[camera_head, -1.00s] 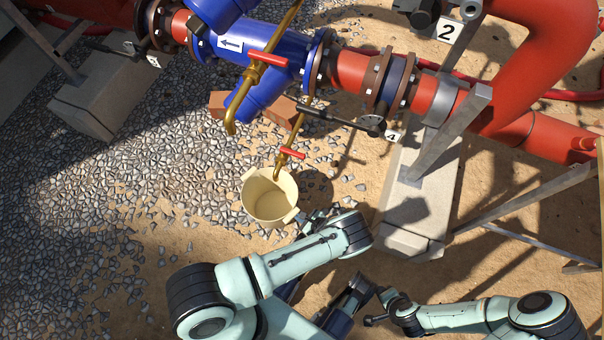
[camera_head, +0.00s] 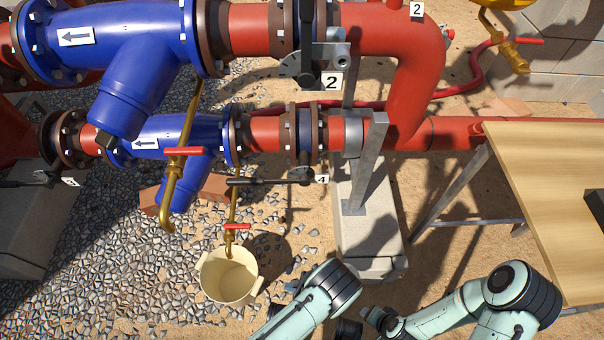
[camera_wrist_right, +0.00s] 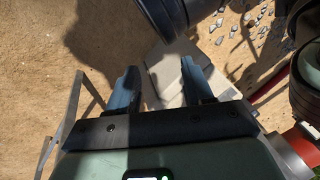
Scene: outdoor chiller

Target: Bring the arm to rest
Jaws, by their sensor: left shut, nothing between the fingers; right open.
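My left arm (camera_head: 310,300) comes in at the bottom middle of the head view. Its gripper (camera_head: 292,286) is shut and empty, mostly hidden behind the wrist, just right of a cream bucket (camera_head: 230,280). My right arm (camera_head: 445,312) is bent at the bottom right of the head view, its hand low and partly cut off by the frame. In the right wrist view my right gripper (camera_wrist_right: 160,88) is open, its two blue-grey fingers apart with nothing between them. Sandy ground and a pale concrete block show beyond them.
Blue strainers (camera_head: 150,70) and red pipes (camera_head: 395,80) cross the back. A brass drain pipe with a red handle (camera_head: 236,227) hangs above the bucket. A steel post (camera_head: 362,165) stands on a concrete block (camera_head: 370,225). A wooden table (camera_head: 550,200) is at the right.

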